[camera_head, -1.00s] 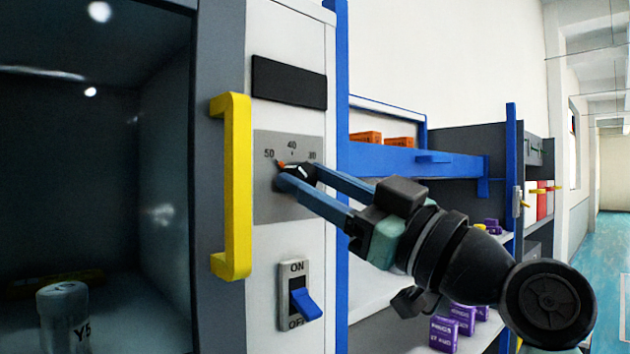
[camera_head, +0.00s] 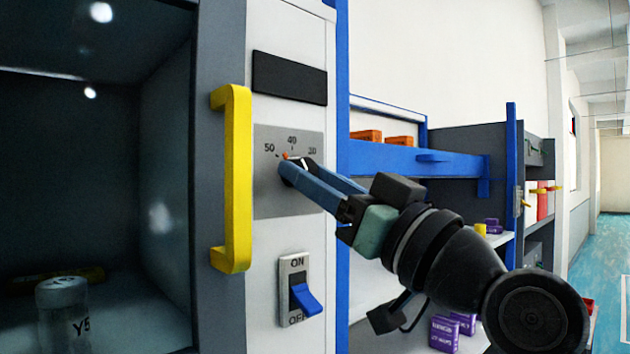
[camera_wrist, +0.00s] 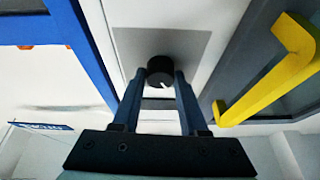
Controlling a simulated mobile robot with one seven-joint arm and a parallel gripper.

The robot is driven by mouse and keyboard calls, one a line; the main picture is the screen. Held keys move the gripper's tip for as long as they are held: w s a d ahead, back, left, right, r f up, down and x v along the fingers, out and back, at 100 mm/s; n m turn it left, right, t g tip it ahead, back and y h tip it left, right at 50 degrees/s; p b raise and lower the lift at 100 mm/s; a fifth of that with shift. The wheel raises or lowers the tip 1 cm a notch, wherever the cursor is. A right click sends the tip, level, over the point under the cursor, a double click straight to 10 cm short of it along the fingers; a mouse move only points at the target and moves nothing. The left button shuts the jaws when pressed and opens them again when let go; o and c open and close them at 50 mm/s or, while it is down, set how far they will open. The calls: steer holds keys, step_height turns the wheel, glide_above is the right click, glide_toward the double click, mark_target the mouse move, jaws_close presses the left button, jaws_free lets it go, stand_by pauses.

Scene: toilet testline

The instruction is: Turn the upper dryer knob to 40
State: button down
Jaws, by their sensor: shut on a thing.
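The upper dryer knob (camera_wrist: 160,67) is a dark round knob with a white line, seen between the fingertips in the wrist view. In the head view it is mostly hidden behind the fingers. Its orange pointer (camera_head: 285,155) shows just left of the 40 mark, between 50 and 40. The grey dial plate (camera_head: 275,205) carries the marks 50, 40 and a partly legible one at right. My gripper (camera_head: 294,168) is shut on the knob, with one blue finger on each side of it, and is rolled at a slant.
A yellow handle (camera_head: 237,180) stands close left of the dial. An ON/OFF switch (camera_head: 305,298) with a blue rocker is below, and a black panel (camera_head: 289,78) above. At right are blue-framed shelves (camera_head: 410,160) with orange and purple boxes.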

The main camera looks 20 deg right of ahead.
steer(key=shift+a+m+t+h+p, duration=0.15)
steer(key=shift+m+h+p, duration=0.8)
steer(key=shift+m, duration=1.35)
steer(key=shift+a+m+t+h+p, duration=0.1)
steer(key=shift+m+t+h+p, duration=0.25)
steer(key=shift+m+h, duration=1.5)
steer(key=shift+m+y, duration=0.3)
steer(key=shift+m, duration=0.35)
steer(key=shift+c, duration=2.2)
jaws_free()
steer(key=shift+s+d, duration=0.1)
steer(key=b+v, duration=0.6)
steer(key=v, duration=0.7)
